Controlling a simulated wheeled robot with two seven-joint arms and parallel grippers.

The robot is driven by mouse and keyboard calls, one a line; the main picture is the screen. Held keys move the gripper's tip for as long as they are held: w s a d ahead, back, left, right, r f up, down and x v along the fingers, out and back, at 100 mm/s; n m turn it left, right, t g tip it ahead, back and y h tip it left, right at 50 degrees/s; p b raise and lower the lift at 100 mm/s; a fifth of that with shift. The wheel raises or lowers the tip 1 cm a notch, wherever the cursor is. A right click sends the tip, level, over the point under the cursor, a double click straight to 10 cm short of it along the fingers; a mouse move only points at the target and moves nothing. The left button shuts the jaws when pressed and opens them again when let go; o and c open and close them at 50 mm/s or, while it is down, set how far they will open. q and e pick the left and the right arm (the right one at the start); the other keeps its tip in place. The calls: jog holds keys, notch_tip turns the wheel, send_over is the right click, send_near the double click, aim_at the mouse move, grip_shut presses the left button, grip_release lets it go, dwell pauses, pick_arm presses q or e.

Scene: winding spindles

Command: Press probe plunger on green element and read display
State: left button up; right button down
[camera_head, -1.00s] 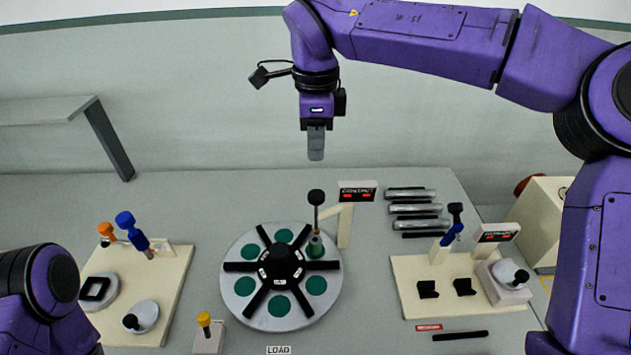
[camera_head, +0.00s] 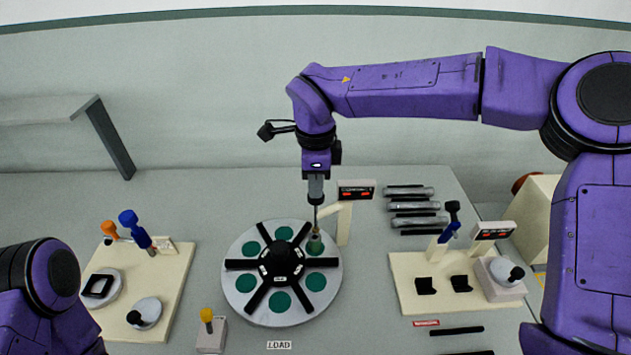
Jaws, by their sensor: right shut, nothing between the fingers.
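The round grey turntable (camera_head: 236,291) has green spots between black arms around a dark hub. A small green element (camera_head: 315,246) stands on its right side, under the thin probe rod (camera_head: 315,215). My right gripper (camera_head: 315,199) is shut and empty, pointing down at the top of the probe. The probe's black knob is hidden at the fingertips; I cannot tell whether they touch it. The dark display (camera_head: 356,190) with red marks sits just right of the gripper, on a cream post; its text is too small to read. My left gripper is out of view.
A cream board (camera_head: 400,297) at right holds a blue-handled tool, black cradles and a second display. Metal rods (camera_head: 412,207) lie behind it. Another board (camera_head: 170,290) is at left with orange and blue handles. A yellow-knobbed block (camera_head: 211,338) stands in front.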

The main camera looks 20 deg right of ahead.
aim_at(317, 200)
notch_tip(317, 200, down, 3)
jog(key=shift+f+b, duration=0.15)
jog(key=shift+b, duration=0.4)
jog(key=shift+s+d+f, duration=0.1)
jog(key=shift+s+f, duration=0.05)
jog(key=shift+s, duration=0.25)
jog(key=shift+f, duration=0.15)
jog(key=r+p, duration=0.3)
jog(key=w+r+p, duration=0.1)
jog(key=r+p, duration=0.1)
notch_tip(317, 200, up, 11)
jog(key=b, duration=0.2)
jog(key=shift+s+f, duration=0.2)
